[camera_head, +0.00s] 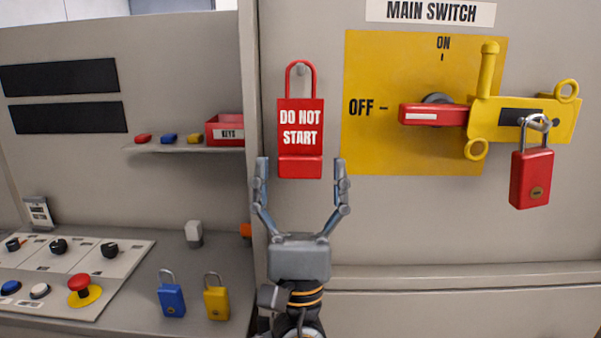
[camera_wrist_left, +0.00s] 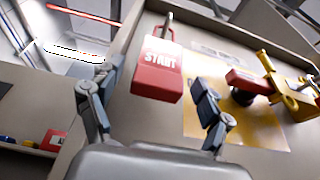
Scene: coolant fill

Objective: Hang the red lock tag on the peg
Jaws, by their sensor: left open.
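The red lock tag (camera_head: 300,138), marked "DO NOT START", hangs upright against the grey cabinet front. Its red loop is around the peg (camera_head: 300,70), left of the yellow switch plate. It also shows in the left wrist view (camera_wrist_left: 158,70), beyond the fingers. My left gripper (camera_head: 301,172) is open just below the tag, one finger on each side of its lower end, with gaps between fingers and tag. The left gripper also shows in the left wrist view (camera_wrist_left: 158,100). My right gripper is not in view.
The main switch handle (camera_head: 432,114) points to OFF, with a yellow hasp and a red padlock (camera_head: 531,178) hanging at right. A blue padlock (camera_head: 172,298) and a yellow padlock (camera_head: 216,299) stand on the lower left console. A shelf (camera_head: 185,149) holds a red keys box (camera_head: 225,130).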

